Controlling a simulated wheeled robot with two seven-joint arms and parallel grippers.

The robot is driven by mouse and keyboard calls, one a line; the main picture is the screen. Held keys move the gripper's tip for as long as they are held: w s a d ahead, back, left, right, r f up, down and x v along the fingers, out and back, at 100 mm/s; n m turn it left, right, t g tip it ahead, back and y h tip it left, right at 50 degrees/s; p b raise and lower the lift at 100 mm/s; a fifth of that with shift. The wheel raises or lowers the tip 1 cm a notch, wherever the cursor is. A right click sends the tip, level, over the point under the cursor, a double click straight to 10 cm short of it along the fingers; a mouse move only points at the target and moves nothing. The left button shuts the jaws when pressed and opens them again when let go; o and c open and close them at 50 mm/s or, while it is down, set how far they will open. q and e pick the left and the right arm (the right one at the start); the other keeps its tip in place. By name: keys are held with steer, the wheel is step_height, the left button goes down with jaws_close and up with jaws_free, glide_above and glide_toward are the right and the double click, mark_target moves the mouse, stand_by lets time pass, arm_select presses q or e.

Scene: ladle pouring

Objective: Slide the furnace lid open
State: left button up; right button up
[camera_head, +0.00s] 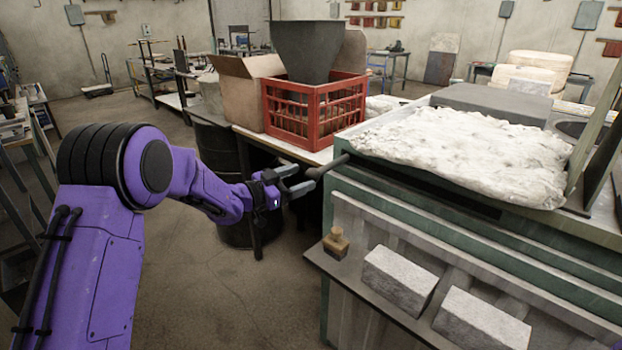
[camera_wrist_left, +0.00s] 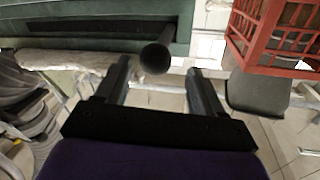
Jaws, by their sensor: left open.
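The furnace (camera_head: 430,205) is a large green-grey metal body on the right in the head view. A rough white slab (camera_head: 465,150), seemingly its lid, lies on top. A dark round handle bar (camera_head: 328,167) sticks out from the furnace's left side. Its round end (camera_wrist_left: 155,59) faces me in the left wrist view. My left gripper (camera_head: 299,181) is open and empty at the end of the bar. In the wrist view the bar end lines up between the two fingertips (camera_wrist_left: 158,72); I cannot tell whether it is inside them. My right gripper is out of view.
A red crate (camera_head: 312,112) holding a dark funnel-shaped vessel (camera_head: 305,50) stands on a table behind the handle, beside a cardboard box (camera_head: 240,90). Pale bricks (camera_head: 400,280) lie on the furnace's front ledge. Open floor (camera_head: 210,290) lies left of the furnace.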

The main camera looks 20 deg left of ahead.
arm_select(q)
steer(key=v, duration=0.6)
steer(key=shift+b, duration=0.45)
steer(key=shift+a, duration=0.1)
